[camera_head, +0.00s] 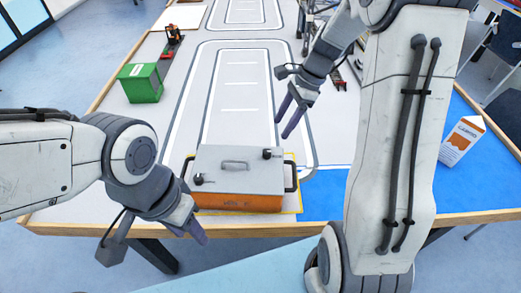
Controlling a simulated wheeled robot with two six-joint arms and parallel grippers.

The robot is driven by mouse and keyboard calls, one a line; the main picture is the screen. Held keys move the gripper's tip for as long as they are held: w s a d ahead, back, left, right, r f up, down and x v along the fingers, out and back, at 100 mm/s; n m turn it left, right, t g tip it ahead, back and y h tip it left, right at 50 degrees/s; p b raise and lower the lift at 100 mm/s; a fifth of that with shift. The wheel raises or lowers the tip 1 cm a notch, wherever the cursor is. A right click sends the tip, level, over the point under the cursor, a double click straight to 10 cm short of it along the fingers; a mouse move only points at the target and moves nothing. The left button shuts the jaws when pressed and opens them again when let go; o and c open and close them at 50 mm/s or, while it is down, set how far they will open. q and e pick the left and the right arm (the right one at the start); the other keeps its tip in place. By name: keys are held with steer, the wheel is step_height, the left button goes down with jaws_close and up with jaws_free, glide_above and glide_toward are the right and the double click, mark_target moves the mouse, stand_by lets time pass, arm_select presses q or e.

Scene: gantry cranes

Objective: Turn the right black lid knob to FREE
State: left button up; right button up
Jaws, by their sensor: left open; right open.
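An orange case (237,202) with a grey lid (233,164) sits on the table near its front edge. The lid has a handle in the middle. The right black lid knob (268,153) is at the lid's far right; its pointing direction is too small to tell. The left black knob (198,179) is at the lid's near left. My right gripper (288,121) is open and empty, above the table beyond the case and the right knob. My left gripper (157,249) is open and empty, in front of the table edge, left of and nearer than the case.
A green box (141,83) stands at the far left. A small orange forklift (172,38) is behind it. A white and orange carton (461,141) stands on the blue area at right. Grey track around the case's far side is mostly clear.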

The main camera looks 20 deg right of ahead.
mark_target(268, 151)
steer(key=x, duration=1)
steer(key=shift+s, duration=0.1)
